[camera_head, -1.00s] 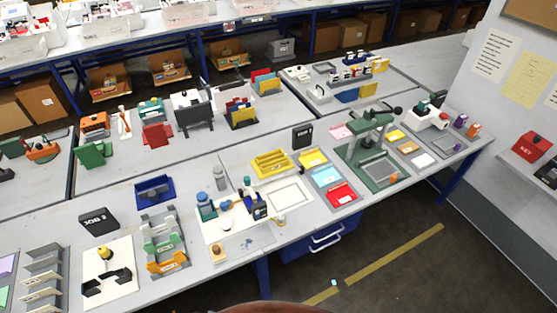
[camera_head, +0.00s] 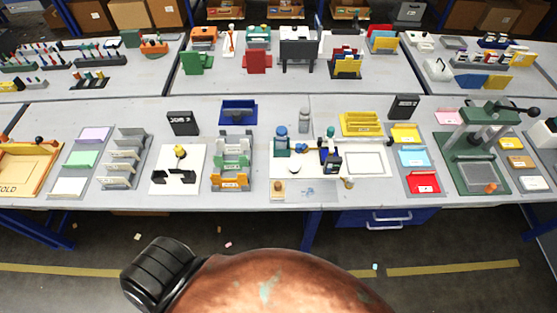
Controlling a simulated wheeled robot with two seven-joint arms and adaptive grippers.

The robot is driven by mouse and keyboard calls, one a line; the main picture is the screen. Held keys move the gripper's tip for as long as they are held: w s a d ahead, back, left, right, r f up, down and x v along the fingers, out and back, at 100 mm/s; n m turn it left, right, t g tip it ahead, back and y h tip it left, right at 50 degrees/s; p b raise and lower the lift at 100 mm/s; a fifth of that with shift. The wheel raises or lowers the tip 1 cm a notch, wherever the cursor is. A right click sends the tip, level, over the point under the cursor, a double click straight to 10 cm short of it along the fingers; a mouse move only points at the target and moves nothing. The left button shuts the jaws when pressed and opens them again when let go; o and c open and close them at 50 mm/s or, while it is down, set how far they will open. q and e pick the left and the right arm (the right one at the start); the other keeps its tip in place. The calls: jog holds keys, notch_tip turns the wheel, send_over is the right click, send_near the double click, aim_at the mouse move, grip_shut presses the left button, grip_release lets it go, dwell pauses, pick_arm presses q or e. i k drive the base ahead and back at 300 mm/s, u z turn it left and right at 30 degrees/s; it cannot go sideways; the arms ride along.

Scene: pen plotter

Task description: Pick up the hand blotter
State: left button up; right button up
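A small wooden block with a pale knob (camera_head: 278,188) sits at the front edge of the near bench, on the left front of a white work board (camera_head: 262,190). It may be the hand blotter, but it is too small to be sure. Blue ink-like smudges (camera_head: 308,190) lie to its right. Neither gripper is in view, and nothing touches the block.
Left of the block stand a rack with green and orange parts (camera_head: 230,165) and a white board with black pieces (camera_head: 177,168). To the right are a white frame (camera_head: 364,160), a red tray (camera_head: 423,182) and a green press (camera_head: 478,160). Blue drawers (camera_head: 385,217) hang below the bench.

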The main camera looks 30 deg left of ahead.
aim_at(277, 187)
jog(key=u, duration=1.1)
